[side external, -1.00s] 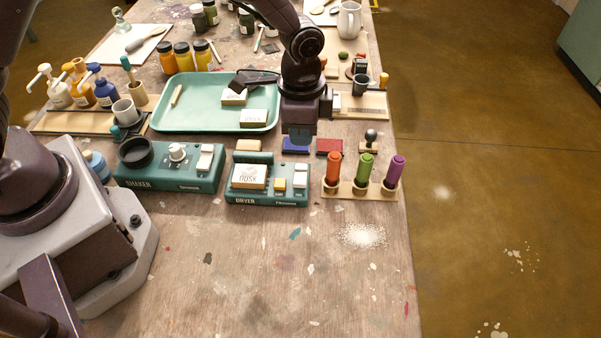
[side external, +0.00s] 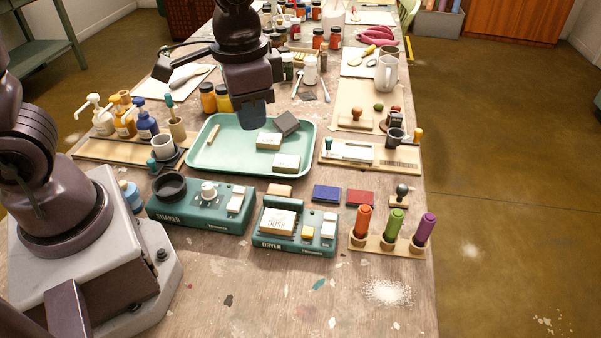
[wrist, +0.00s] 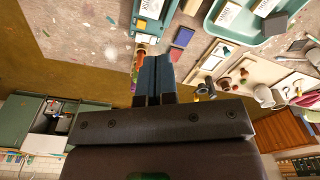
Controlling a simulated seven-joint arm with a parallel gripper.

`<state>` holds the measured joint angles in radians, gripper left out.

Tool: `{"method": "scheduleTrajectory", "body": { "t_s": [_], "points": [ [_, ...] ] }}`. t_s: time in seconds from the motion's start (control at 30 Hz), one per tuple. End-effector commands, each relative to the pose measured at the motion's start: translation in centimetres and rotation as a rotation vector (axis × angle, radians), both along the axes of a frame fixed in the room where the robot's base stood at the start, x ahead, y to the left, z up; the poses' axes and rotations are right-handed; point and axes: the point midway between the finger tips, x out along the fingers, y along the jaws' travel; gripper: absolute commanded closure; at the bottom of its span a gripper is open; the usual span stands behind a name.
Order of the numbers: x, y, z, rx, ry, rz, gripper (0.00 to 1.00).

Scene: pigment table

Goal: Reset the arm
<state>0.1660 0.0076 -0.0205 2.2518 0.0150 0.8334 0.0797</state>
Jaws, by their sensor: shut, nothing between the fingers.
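My gripper (side external: 254,116) hangs fingers-down in the air above the back part of the green tray (side external: 204,152) in the side view. Its blue fingers are together and hold nothing. In the wrist view the shut fingers of my gripper (wrist: 154,78) show at the centre, with the table (wrist: 100,25) beyond them. My arm reaches over the far part of the table.
The tray holds small labelled boxes (side external: 287,162) and a dark block (side external: 287,123). In front stand the shaker (side external: 190,217) and dryer (side external: 290,240). Pump bottles (side external: 146,124) stand at left, jars (side external: 208,99) behind the tray. The table front is mostly bare.

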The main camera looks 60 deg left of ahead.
Motion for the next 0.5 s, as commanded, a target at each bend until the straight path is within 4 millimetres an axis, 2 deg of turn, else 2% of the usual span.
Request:
{"method": "scheduleTrajectory", "body": {
  "t_s": [0.03,0.2,0.33,0.5],
  "points": [
    [-1.1,0.8,1.6,-0.009,-0.042,0.040,1.00],
    [-4.6,2.7,5.1,-0.037,-0.159,0.155,1.00],
    [-6.9,3.8,7.0,-0.057,-0.260,0.214,1.00],
    [-8.4,4.7,9.0,-0.072,-0.380,0.251,1.00]
  ]
}}
